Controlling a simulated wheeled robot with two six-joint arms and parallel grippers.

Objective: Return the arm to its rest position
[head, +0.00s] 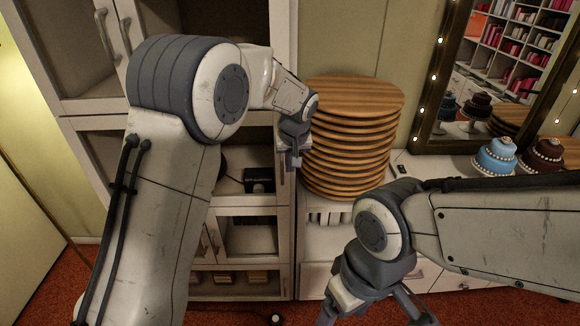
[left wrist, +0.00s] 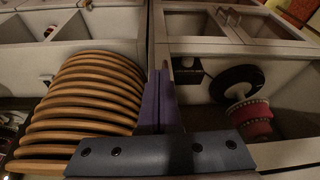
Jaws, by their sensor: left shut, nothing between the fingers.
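My left arm comes in from the left and reaches toward the shelving. Its gripper (head: 293,161) is small and partly dark in the head view, just left of a tall stack of round wooden boards (head: 352,135). In the left wrist view its purple fingers (left wrist: 163,98) are together with nothing between them. The stack (left wrist: 85,115) is left of them there, and I cannot tell the exact gap. My right gripper (head: 372,312) points down at the bottom edge of the head view. Its fingers are spread apart, and their tips are cut off.
A white cabinet (head: 281,30) with open compartments stands behind my left arm. A blue cake (head: 495,157) and a brown cake (head: 541,156) stand on the counter at right, before a mirror with bulbs (head: 421,110). A red patterned object (left wrist: 252,120) sits in a compartment.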

